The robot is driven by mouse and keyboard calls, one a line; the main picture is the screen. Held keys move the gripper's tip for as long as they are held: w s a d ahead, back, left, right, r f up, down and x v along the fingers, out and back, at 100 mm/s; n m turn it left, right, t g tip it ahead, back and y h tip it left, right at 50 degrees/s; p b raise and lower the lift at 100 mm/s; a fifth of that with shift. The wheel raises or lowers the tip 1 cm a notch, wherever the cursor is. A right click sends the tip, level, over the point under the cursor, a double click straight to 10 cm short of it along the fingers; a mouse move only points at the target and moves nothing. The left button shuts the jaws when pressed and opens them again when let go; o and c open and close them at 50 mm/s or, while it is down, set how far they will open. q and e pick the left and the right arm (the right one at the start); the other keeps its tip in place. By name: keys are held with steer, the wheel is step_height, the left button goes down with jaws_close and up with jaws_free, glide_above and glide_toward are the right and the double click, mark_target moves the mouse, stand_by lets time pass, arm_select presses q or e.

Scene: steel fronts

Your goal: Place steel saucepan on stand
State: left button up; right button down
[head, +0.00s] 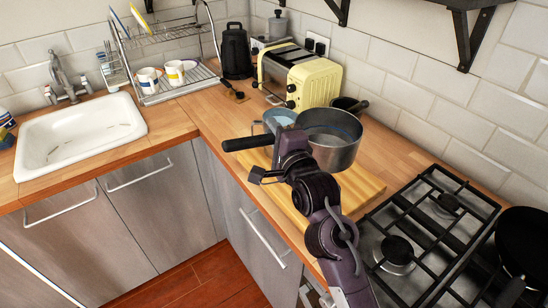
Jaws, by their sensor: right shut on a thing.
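The steel saucepan (333,155) is upright over a light wooden board (362,187) on the counter, its black handle (245,143) pointing left. I cannot tell whether its base touches the board. My right gripper (277,153) is shut on the saucepan at the handle side; my wrist hides the exact grip. My left gripper is not in view. I cannot make out for sure which thing is the stand; the board is the flat piece below the pan.
A pale-blue vessel (277,117) and a dark pan (350,104) sit close behind the saucepan. A yellow toaster (312,80) stands at the wall. The gas hob (398,252) is at right, with a black pan (525,245).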

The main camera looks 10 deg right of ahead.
step_height(320, 180, up, 6)
steer(key=s+d+f+m+h, duration=0.1)
steer(key=s+d+f, duration=0.2)
steer(key=s+f, duration=0.6)
steer(key=s+d+f+m+h, duration=0.1)
steer(key=s+d+f, duration=0.2)
steer(key=s+f, duration=0.7)
steer(key=shift+s+d+h+b, duration=0.3)
steer(key=shift+s+d+h, duration=0.1)
steer(key=shift+s, duration=0.25)
steer(key=shift+r, duration=0.15)
